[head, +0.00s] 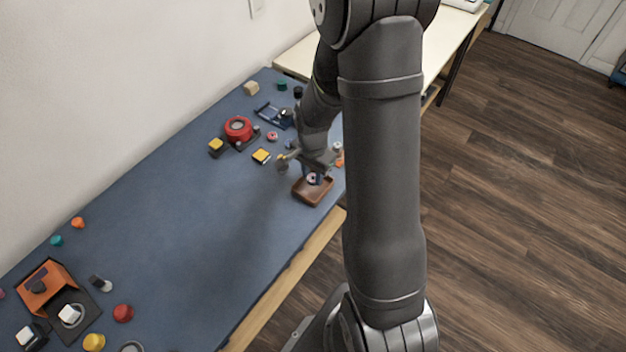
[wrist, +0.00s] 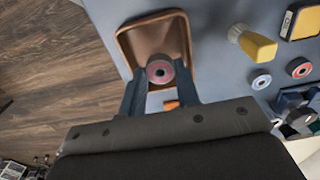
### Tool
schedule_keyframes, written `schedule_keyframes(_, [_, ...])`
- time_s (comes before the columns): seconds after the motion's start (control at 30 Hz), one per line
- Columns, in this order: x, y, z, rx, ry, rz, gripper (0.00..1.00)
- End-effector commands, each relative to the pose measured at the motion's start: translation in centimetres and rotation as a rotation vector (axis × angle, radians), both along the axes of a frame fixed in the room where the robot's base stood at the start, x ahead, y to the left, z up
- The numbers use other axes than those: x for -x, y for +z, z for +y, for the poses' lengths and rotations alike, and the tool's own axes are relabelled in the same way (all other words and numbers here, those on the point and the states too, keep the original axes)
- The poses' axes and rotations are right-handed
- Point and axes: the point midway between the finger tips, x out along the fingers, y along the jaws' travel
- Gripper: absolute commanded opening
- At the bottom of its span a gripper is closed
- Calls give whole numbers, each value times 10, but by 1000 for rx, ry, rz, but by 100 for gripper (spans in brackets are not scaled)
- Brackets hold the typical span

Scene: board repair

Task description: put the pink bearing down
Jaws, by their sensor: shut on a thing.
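The bearing is over the brown tray (wrist: 127,50), near the tray's near end. I cannot tell whether it touches the tray floor. In the head view the bearing (head: 313,179) shows as a small ring at the brown tray (head: 312,198), below my gripper (head: 316,172). My arm hides part of the area to the right.
A yellow-handled tool (wrist: 256,45) lies right of the tray, with loose rings (wrist: 299,67) beyond it. An orange piece (wrist: 171,105) is close by my fingers. The tray sits near the table's front edge. The middle of the blue mat (head: 175,210) is clear.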

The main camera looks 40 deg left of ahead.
Motion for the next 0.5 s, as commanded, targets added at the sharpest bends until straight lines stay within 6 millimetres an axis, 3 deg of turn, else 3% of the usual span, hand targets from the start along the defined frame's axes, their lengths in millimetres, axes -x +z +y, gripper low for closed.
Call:
schedule_keyframes(0.23, [0, -32, -1, 3, 0, 2, 11])
schedule_keyframes(0.5, [0, -34, -1, 1, 0, 1, 11])
